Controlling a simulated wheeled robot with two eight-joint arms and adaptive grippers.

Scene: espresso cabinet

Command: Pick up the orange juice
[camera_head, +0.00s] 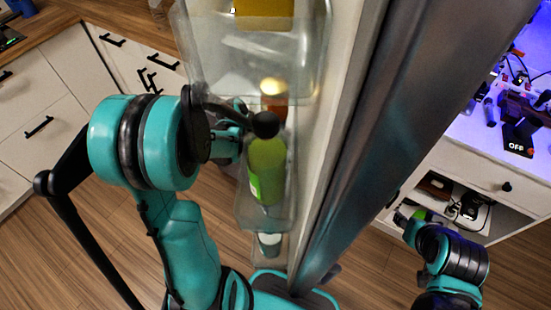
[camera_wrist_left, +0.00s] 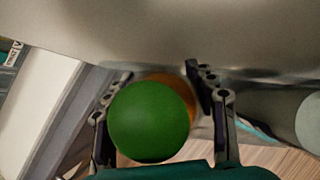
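An orange-red bottle (camera_head: 274,104) with a golden cap stands in the clear door shelf in the head view, partly hidden by my left gripper (camera_head: 250,125). In the left wrist view, a dark green round thing (camera_wrist_left: 149,122) fills the space in front of an orange surface (camera_wrist_left: 181,86). The fingers of my left gripper (camera_wrist_left: 160,76) are apart on either side of them. I see no clear grip on either. My right gripper (camera_head: 404,216) is low at the right, small in view; its fingers are unclear.
A yellow item (camera_head: 264,14) is in the upper shelf (camera_head: 315,60). The grey door edge (camera_head: 375,110) stands right. An open drawer (camera_head: 455,208) is at the right.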

